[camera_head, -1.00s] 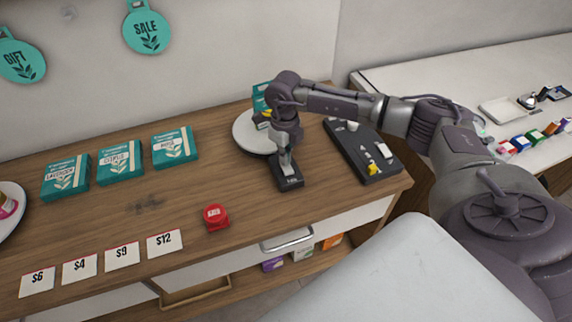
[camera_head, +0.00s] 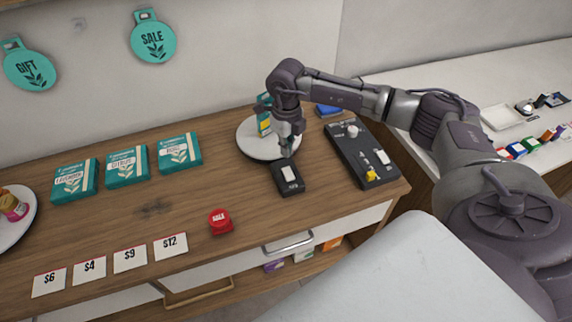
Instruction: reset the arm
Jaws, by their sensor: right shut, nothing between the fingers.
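My right arm (camera_head: 345,95) reaches in from the right over the wooden counter. My right gripper (camera_head: 287,150) points down and is shut and empty. It is just behind a small black switch box (camera_head: 290,187) with a white rocker, over the right edge of a round white plate (camera_head: 250,139). I cannot tell whether the fingertips touch anything. A teal box (camera_head: 264,122) with yellow on it stands on the plate, partly hidden by the gripper. My left gripper is not in view.
A black control panel (camera_head: 352,152) with knobs lies right of the switch box. A blue item (camera_head: 327,110) lies behind it. The counter's middle is clear. A white counter (camera_head: 480,75) stands right.

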